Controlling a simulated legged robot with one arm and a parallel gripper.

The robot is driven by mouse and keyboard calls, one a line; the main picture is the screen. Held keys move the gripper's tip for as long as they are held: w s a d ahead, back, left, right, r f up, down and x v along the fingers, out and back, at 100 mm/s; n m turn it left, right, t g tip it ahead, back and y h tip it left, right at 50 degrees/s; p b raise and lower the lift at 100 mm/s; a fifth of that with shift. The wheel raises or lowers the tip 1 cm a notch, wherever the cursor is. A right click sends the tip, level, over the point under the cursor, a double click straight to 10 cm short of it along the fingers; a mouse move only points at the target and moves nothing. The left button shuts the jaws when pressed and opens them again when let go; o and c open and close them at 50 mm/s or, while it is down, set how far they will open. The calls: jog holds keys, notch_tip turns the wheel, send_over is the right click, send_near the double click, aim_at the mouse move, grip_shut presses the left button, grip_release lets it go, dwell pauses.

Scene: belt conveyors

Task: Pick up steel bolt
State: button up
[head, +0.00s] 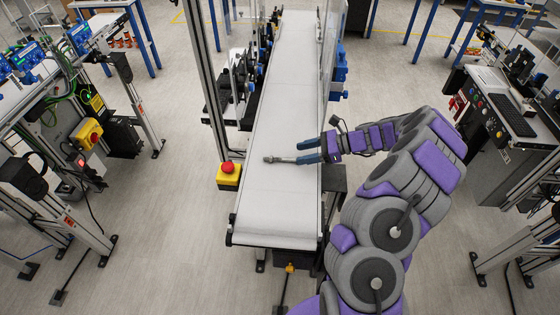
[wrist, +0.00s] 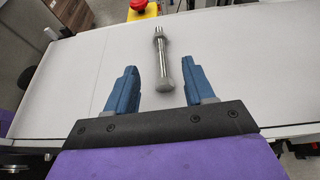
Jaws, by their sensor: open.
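The steel bolt (head: 279,160) lies on the white conveyor belt (head: 277,205), near its front end. In the wrist view the bolt (wrist: 161,58) is a grey metal rod with a thicker end toward me, pointing away from my gripper. My gripper (head: 305,152) reaches in from the right, low over the belt. In the wrist view its two blue fingers (wrist: 158,75) are apart, one on each side of the bolt's near end. The bolt is between them, and I see a gap on both sides. Whether the fingertips touch the belt I cannot tell.
A yellow box with a red emergency button (head: 228,174) stands at the belt's left edge. A metal post (head: 208,90) rises left of the belt. A clear panel (head: 330,40) borders its far right side. The belt around the bolt is clear.

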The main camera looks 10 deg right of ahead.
aim_at(286, 157)
jog(key=shift+b+x, duration=0.35)
jog(key=shift+x, duration=0.8)
jog(key=b+x, duration=0.1)
jog(key=x, duration=0.3)
jog(key=shift+w+a+f, duration=0.1)
jog(key=shift+a, duration=0.05)
grip_shut()
